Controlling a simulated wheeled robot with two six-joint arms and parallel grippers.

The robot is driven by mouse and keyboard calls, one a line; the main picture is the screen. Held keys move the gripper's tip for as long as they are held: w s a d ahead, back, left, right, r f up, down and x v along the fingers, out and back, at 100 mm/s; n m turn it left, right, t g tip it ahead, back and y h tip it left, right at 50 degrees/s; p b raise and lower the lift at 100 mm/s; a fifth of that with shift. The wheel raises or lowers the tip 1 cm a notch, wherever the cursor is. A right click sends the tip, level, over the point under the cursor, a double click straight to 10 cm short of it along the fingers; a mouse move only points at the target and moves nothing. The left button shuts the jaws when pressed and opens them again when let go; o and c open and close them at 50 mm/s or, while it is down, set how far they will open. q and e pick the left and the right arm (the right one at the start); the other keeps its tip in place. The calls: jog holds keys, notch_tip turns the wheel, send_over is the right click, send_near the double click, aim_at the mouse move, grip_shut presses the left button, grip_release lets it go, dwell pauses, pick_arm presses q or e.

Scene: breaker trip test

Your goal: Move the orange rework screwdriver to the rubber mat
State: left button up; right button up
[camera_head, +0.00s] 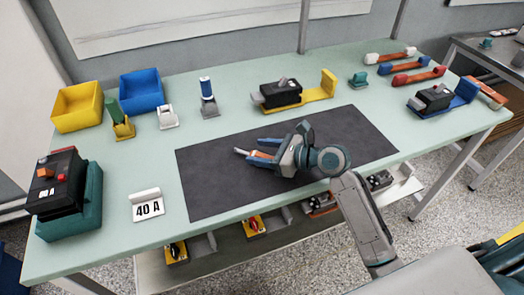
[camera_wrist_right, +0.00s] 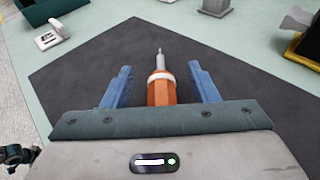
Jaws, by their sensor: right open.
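The orange screwdriver (camera_wrist_right: 162,90) has a pale collar and a grey shaft pointing away from my right wrist. In the head view its light tip (camera_head: 241,152) shows over the dark rubber mat (camera_head: 215,190). My right gripper (camera_head: 257,148) is over the middle of the mat, with its blue fingers open on either side of the handle. In the wrist view gaps show between the handle and both fingers. The handle's rear end is hidden by the gripper body. The screwdriver appears to lie on the mat. My left gripper is in neither view.
A black breaker unit on a teal block (camera_head: 75,205) and a "40 A" sign (camera_head: 147,206) stand left of the mat. Yellow (camera_head: 78,108) and blue (camera_head: 142,92) bins stand at the back left. A yellow fixture (camera_head: 312,103) stands behind the mat. The mat's left part is clear.

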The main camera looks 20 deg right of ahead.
jog(key=shift+d, duration=0.1)
jog(key=v, duration=0.8)
jog(key=shift+s+f, duration=0.1)
jog(key=shift+v, duration=1.15)
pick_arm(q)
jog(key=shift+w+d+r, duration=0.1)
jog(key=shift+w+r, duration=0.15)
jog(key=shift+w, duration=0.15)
pick_arm(e)
jog(key=shift+s+d, duration=0.1)
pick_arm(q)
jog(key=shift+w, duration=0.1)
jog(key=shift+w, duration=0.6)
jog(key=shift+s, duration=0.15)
